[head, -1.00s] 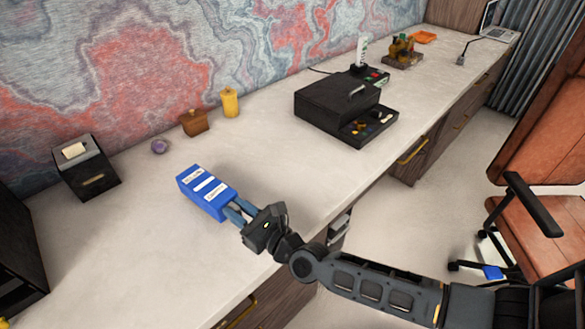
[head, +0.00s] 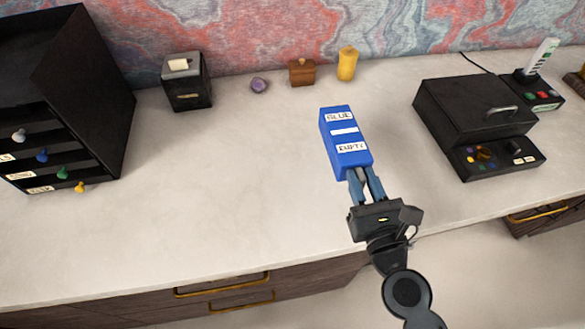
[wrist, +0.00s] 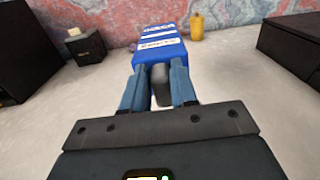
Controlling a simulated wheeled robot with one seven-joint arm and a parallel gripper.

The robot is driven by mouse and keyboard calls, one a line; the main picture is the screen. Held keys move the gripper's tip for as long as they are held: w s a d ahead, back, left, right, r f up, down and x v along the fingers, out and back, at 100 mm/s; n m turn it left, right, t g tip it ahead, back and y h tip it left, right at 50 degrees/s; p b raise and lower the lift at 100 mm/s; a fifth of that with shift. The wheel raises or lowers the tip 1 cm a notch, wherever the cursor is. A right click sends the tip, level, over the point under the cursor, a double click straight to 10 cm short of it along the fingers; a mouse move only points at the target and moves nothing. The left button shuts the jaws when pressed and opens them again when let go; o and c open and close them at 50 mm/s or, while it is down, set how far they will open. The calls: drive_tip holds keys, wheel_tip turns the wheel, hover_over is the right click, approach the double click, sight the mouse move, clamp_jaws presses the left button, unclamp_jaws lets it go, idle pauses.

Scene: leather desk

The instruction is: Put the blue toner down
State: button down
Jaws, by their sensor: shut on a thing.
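The blue toner (head: 343,135) is a box with white labels reading "BLUE" and "EMPTY". My gripper (head: 366,182) is shut on its near end, and the toner points away from me over the desk. In the wrist view the toner (wrist: 160,48) sits between the blue fingers of my gripper (wrist: 158,88), with a grey part of it between them. I cannot tell for sure whether its underside touches the desk (head: 230,185).
A black rack (head: 105,90) with coloured knobs stands at the left. A small black box (head: 187,85), purple item (head: 259,85), brown pot (head: 301,73) and yellow bottle (head: 347,65) line the wall. A black machine (head: 465,110) stands right. The desk left of the toner is clear.

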drive_tip(key=shift+a+r, duration=0.25)
drive_tip(key=shift+a, duration=0.15)
drive_tip(key=w+a+f, duration=0.1)
drive_tip(key=a+f, duration=0.1)
drive_tip(key=a, duration=0.1)
drive_tip(key=a+f+b, duration=0.1)
drive_tip(key=a+f, duration=0.1)
drive_tip(key=a, duration=0.2)
drive_tip(key=w+a+f+b, duration=0.1)
drive_tip(key=a+f, duration=0.2)
drive_tip(key=a, duration=0.1)
drive_tip(key=shift+w+a, duration=0.15)
drive_tip(key=shift+w, duration=0.15)
wheel_tip(320, 180, down, 4)
drive_tip(key=shift+b, duration=1)
drive_tip(key=c, duration=0.9)
unclamp_jaws()
drive_tip(key=b+v, duration=0.1)
drive_tip(key=v, duration=1.1)
drive_tip(key=shift+s, duration=0.1)
